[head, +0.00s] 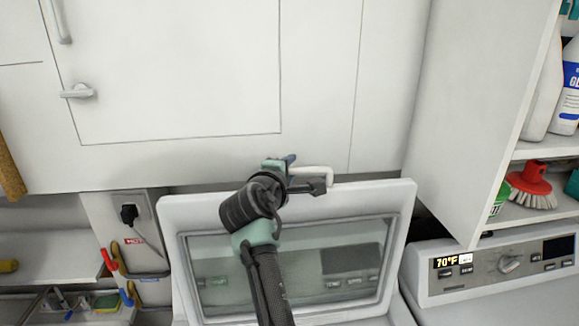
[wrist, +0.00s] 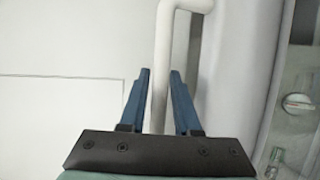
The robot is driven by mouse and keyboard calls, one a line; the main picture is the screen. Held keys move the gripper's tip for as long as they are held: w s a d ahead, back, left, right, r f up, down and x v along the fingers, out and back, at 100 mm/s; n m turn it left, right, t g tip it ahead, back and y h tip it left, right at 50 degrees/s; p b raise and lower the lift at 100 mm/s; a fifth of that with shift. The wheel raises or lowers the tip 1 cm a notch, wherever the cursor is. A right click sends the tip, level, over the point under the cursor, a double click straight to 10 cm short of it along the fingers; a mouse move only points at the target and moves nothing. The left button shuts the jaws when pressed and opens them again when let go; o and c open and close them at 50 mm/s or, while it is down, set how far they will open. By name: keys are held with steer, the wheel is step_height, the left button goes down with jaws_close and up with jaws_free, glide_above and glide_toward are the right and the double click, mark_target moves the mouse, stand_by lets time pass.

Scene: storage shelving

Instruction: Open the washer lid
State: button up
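The washer lid (head: 170,235) is a white frame around a glass window. It stands raised, facing me, below the wall cabinets. A white bar handle (head: 318,171) juts from its top edge. My gripper (head: 291,160) is at this handle, with my arm crossing in front of the lid's glass. In the wrist view, the two blue fingers of my gripper (wrist: 159,73) are apart. The handle bar (wrist: 165,45) runs between them, with a narrow gap showing on the left; contact with the right finger is unclear. The lid's white edge (wrist: 236,75) lies to the right.
A white cabinet (head: 180,70) with small handles fills the wall above. An open shelf unit at the right holds bottles and a red brush (head: 532,180). A control panel (head: 497,268) with a knob is below it. A socket with a black plug (head: 130,213) is at left.

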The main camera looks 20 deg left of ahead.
jaws_close()
stand_by(1.4)
